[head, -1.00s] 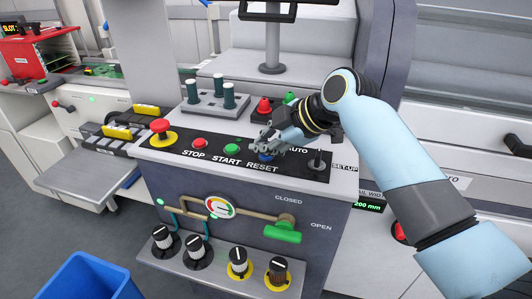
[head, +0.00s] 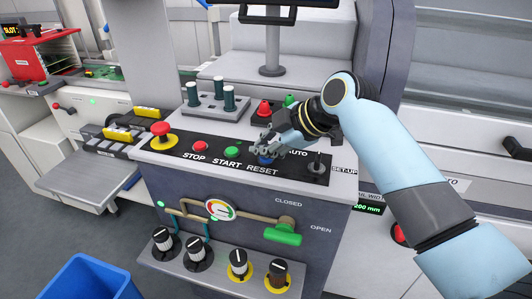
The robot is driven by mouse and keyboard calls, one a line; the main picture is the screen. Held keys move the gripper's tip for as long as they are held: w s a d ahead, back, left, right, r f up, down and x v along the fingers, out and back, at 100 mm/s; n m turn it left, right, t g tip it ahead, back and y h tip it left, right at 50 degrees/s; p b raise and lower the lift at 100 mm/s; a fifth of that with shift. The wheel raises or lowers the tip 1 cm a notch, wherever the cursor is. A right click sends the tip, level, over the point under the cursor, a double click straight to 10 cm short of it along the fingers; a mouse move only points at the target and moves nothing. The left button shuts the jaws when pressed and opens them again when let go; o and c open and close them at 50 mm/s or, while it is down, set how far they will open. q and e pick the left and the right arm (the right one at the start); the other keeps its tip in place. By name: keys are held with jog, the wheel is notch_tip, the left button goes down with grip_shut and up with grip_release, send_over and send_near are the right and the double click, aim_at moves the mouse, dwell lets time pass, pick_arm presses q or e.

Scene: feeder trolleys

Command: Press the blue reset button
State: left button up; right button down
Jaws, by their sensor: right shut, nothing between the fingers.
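The blue reset button (head: 265,160) sits on the black control panel above the RESET label, at the right of the green START button (head: 231,153). Only part of its blue shows, because my right gripper covers the rest. My right gripper (head: 259,150) is shut and empty, with its fingertips just over the blue button. I cannot tell whether the fingertips touch it. My right arm reaches in from the right side. My left gripper is not in view.
A red STOP button (head: 200,146) and a red mushroom button on yellow (head: 161,130) lie left along the panel. A selector lever (head: 317,160) stands close on the right. Dark green pegs, a red piece (head: 264,107) and a monitor stand are behind. A blue bin (head: 92,280) is on the floor.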

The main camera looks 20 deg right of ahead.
aim_at(264, 158)
jog(key=shift+r+p, duration=0.35)
jog(key=shift+r, duration=0.2)
notch_tip(264, 158, up, 5)
jog(key=p, duration=0.4)
jog(key=shift+p, duration=0.4)
